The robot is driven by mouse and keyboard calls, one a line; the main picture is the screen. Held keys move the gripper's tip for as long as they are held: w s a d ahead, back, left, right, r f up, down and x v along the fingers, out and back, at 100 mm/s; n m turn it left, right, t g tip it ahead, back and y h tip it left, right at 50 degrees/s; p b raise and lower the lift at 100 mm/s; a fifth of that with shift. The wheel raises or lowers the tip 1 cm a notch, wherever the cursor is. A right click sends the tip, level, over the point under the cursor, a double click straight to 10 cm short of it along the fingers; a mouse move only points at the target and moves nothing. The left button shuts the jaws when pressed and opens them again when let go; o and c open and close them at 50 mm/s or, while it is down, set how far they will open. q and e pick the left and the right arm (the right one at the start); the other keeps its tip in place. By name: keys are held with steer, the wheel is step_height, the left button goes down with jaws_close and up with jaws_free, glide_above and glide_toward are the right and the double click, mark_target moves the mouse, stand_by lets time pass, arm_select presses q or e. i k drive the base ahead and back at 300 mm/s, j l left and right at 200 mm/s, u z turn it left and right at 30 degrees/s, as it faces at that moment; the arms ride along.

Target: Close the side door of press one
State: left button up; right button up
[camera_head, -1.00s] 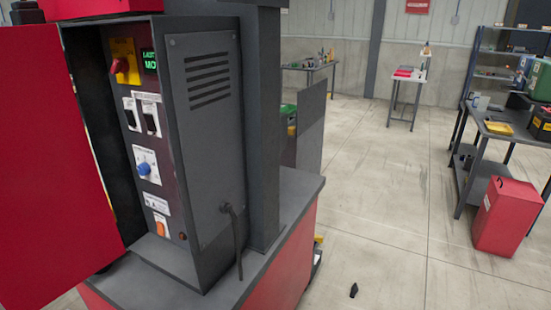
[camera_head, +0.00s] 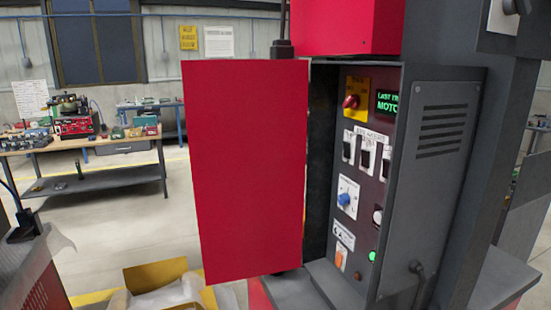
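The side door (camera_head: 247,170) is a flat red panel standing wide open to the left of the dark grey control cabinet of press one (camera_head: 435,180). Its right edge is by the cabinet's left side. Inside the open cabinet is a control panel (camera_head: 362,195) with a red rotary switch on a yellow plate, a green-lit display, breaker switches, a blue knob, a green light and an orange switch. Neither of my grippers shows in the view.
A workbench (camera_head: 90,145) with tools stands at the back left. An open cardboard box (camera_head: 155,277) sits on the floor below the door. A grey perforated machine part (camera_head: 35,270) is at the lower left. Clear floor lies between the bench and the door.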

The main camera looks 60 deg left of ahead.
mark_target(247, 119)
steer(key=j+z, duration=0.25)
steer(key=j, duration=0.35)
steer(key=k+j+z, duration=0.1)
steer(key=j+z, duration=0.15)
steer(key=j, duration=0.3)
steer(key=k+j+z, duration=0.1)
steer(key=j+z, duration=0.15)
steer(key=j, duration=0.3)
steer(key=k+j, duration=0.1)
steer(key=j, duration=0.3)
steer(key=k+j, duration=0.1)
steer(key=j, duration=0.3)
steer(key=k+j, duration=0.1)
steer(key=j, duration=0.3)
steer(key=k+j+z, duration=0.1)
steer(key=j, duration=0.3)
steer(key=k+j, duration=0.1)
steer(key=j, duration=0.3)
steer(key=k+j, duration=0.1)
steer(key=j, duration=0.3)
